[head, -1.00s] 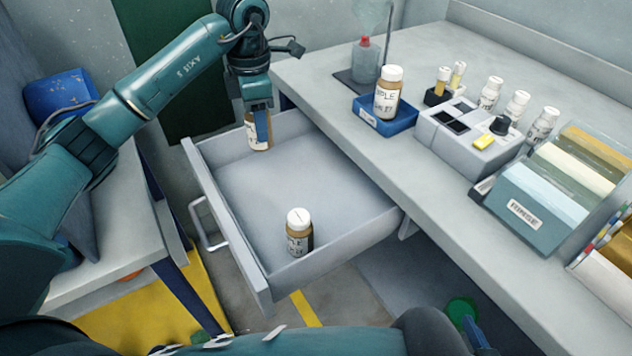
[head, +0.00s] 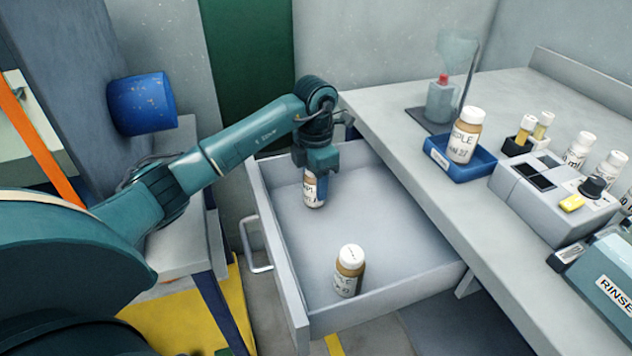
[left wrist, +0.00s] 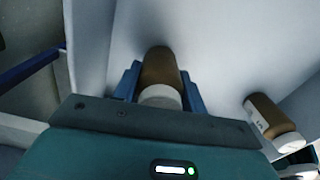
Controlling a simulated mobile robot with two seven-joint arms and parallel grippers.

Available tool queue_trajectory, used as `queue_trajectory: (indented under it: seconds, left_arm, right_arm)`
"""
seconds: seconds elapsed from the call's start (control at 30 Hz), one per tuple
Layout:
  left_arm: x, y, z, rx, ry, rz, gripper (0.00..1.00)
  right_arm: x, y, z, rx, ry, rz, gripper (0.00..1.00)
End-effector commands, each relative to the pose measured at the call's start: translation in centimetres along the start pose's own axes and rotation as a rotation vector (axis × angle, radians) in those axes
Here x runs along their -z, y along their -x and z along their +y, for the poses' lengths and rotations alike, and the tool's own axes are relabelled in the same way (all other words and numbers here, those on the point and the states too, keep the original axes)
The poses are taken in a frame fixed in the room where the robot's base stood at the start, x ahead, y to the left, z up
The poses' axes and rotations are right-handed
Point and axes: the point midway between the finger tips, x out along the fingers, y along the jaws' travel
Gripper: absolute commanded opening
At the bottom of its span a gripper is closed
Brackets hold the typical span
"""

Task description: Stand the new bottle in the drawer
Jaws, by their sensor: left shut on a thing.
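My left gripper (head: 316,188) is shut on a brown bottle (head: 310,194) with a pale label, inside the open grey drawer (head: 395,245) toward its far left. The held bottle is upright; I cannot tell whether its base touches the drawer floor. Its white cap is hidden by the gripper in the head view. The left wrist view shows the brown bottle (left wrist: 160,68) between the blue fingers. My right gripper is out of view.
The bench (head: 400,110) runs along the drawer's right. On it are a blue tray (head: 470,172) holding a large labelled bottle (head: 465,138), a grey device (head: 540,200), small vials and a rinse box (head: 612,285). The drawer's middle is clear.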

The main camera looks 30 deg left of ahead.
Motion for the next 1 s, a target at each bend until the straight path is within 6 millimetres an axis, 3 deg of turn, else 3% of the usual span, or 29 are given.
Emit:
queue_trajectory:
  seconds: [0.37, 0.4, 0.63, 1.0]
  left_arm:
    - [0.0, -0.6, 0.0, -0.001, 0.000, -0.001, 0.19]
    - [0.0, -0.6, 0.0, -0.001, 0.000, -0.001, 0.44]
    - [0.0, -0.5, 0.0, -0.001, 0.000, -0.001, 0.63]
    - [-0.1, 0.5, 0.1, -0.002, 0.000, -0.004, 0.64]
  right_arm:
    - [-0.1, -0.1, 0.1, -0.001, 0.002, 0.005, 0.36]
    - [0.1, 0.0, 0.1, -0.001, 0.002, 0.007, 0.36]
    - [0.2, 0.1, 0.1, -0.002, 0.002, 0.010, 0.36]
    - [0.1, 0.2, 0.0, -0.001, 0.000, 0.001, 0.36]
